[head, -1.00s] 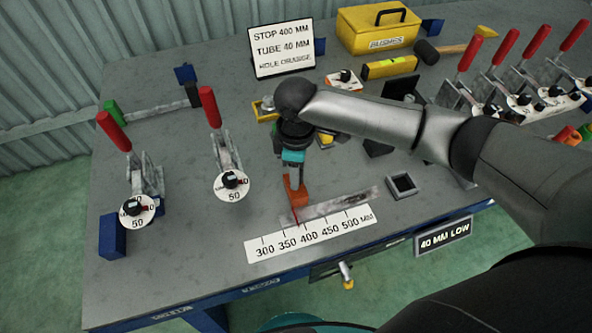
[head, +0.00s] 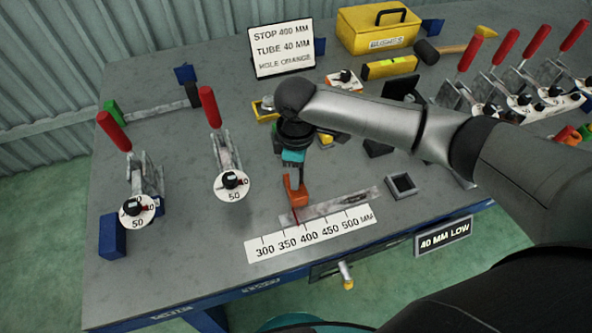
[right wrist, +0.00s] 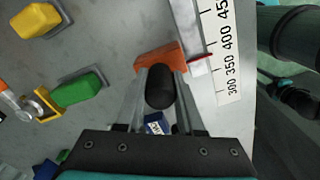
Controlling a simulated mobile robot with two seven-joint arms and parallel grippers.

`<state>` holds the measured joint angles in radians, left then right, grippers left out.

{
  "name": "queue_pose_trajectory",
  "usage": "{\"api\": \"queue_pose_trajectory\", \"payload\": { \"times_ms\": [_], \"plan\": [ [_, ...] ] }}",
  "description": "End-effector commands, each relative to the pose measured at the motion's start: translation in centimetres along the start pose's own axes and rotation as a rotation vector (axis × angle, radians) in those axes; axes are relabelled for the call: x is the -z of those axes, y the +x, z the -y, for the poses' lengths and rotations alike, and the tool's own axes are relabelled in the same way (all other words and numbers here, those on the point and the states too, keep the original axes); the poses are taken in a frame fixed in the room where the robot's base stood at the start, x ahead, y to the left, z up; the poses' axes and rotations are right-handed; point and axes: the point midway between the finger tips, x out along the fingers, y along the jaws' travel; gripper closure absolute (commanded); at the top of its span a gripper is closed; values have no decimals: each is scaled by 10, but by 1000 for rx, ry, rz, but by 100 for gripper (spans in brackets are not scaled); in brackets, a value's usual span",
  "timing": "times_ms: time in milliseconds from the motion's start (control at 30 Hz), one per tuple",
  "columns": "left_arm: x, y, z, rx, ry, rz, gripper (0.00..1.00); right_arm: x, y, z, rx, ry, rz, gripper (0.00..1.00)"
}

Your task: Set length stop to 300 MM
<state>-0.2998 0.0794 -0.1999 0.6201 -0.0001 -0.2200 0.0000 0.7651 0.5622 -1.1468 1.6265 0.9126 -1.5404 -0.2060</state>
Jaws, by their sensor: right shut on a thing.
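The orange length stop (head: 296,191) sits at the left end of a metal rail (head: 335,205), beside a white scale (head: 310,234) marked 300 to 500 MM. My right gripper (head: 294,176) reaches down and is shut on the stop. In the right wrist view, the gripper (right wrist: 160,70) has its fingers around the orange stop (right wrist: 158,58). A thin red pointer (right wrist: 201,57) runs from the stop towards the scale (right wrist: 226,60), between the 350 and 400 labels. My left gripper is not in view.
A sign (head: 283,47) reads STOP 400 MM, TUBE 40 MM, HOLE ORANGE. Two red-handled clamps (head: 222,150) stand left of the rail. More clamps, a yellow box (head: 378,28) and a hammer (head: 452,49) lie behind and right. A 40 MM LOW label (head: 443,237) hangs at the front edge.

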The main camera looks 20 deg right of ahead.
Motion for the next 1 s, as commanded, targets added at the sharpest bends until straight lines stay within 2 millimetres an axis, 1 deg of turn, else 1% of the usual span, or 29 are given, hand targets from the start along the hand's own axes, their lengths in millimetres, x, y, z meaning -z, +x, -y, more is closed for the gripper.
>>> {"api": "queue_pose_trajectory", "payload": {
  "times_ms": [233,500,600,933,967,1000],
  "plan": [
    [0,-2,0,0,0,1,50,3,-1,2,2,0,-1,100],
    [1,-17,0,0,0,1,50,34,-2,17,5,0,-3,100],
    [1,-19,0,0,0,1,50,40,-2,20,4,1,-2,100],
    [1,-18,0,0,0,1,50,42,0,21,3,0,-3,100],
    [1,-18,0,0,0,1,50,42,0,21,3,0,-3,60],
    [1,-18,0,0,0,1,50,41,0,21,3,0,-3,55]
  ]
}}
